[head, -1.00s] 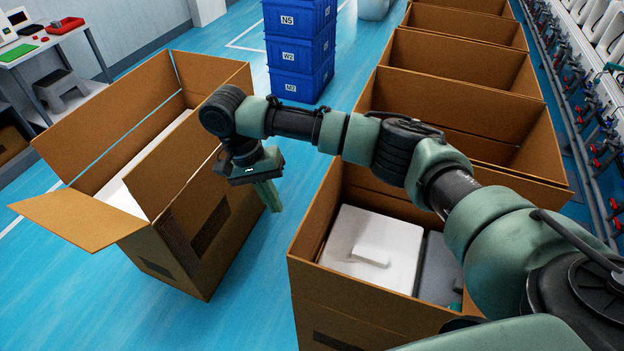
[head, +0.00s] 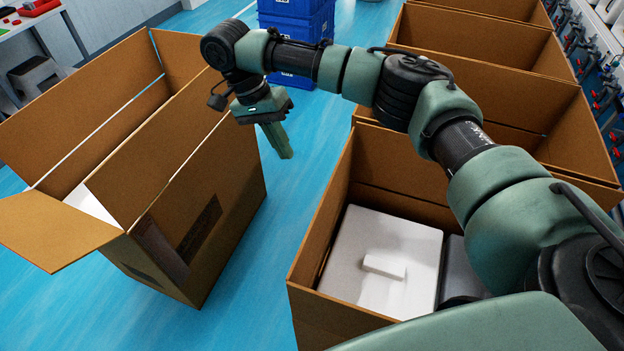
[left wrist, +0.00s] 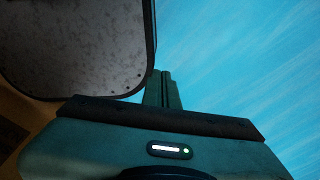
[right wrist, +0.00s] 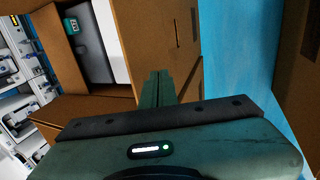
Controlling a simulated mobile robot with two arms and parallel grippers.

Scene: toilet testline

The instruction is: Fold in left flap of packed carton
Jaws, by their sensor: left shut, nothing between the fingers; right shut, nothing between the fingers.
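An open brown carton (head: 222,225) stands at left in the head view. Its near flap (head: 55,232) sticks outward; its long side flaps (head: 165,135) stand up. A little white content (head: 90,203) shows inside. A second open carton (head: 330,335) at front centre holds a white lidded piece (head: 385,258) and a grey one. My right gripper (head: 284,153) is shut and empty, pointing down over the gap between these cartons. It also shows in the right wrist view (right wrist: 157,78), near brown cardboard. My left gripper (left wrist: 163,78) is shut and empty, beside a grey dark-rimmed panel (left wrist: 75,40); it is outside the head view.
More open cartons (head: 490,75) line up behind the front one. Blue crates (head: 297,20) are stacked at the back. A workbench (head: 35,25) and grey stool (head: 45,75) stand at far left. Blue floor (head: 255,265) is clear between the cartons.

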